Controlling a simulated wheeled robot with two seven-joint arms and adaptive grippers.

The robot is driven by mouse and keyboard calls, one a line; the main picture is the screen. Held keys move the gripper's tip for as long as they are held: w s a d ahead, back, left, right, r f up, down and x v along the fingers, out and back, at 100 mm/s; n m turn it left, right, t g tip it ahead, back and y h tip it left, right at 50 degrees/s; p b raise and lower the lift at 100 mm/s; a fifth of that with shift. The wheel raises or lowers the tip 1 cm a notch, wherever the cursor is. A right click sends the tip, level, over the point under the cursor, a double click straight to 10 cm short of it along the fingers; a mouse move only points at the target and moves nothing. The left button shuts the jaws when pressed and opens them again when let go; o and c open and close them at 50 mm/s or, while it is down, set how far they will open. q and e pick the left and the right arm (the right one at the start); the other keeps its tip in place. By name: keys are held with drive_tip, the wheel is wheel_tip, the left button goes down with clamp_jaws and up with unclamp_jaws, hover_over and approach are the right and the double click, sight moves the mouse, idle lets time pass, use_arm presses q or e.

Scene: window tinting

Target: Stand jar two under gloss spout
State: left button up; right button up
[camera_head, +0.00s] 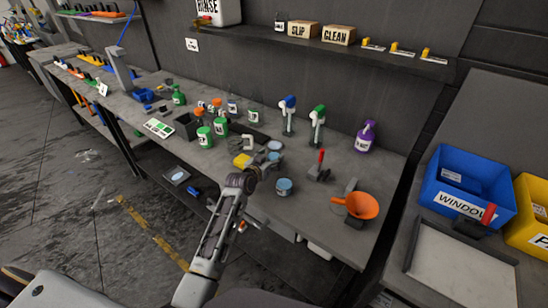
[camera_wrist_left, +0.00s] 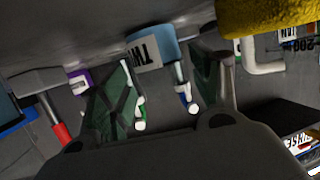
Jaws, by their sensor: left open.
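Jar two (camera_wrist_left: 168,45), light blue with a white label partly reading "TW", shows upside down in the left wrist view. It is ahead of and between the spread fingers of my left gripper (camera_wrist_left: 165,75), which is open and empty. In the head view my left gripper (camera_head: 255,173) is low over the front of the grey bench. Small blue-topped jars (camera_head: 273,157) stand just beyond it, and another jar (camera_head: 284,187) stands to its right. Their labels are too small to read there. I cannot tell which fitting is the gloss spout. My right gripper is not in view.
A yellow sponge (camera_head: 242,160) lies left of the jars. Spray bottles with blue (camera_head: 288,115) and green (camera_head: 318,125) heads and a purple bottle (camera_head: 365,137) stand behind.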

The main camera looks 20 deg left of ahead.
use_arm(q)
drive_tip(key=shift+x, duration=1.1)
drive_tip(key=c, duration=0.9)
drive_tip(key=shift+r, duration=5)
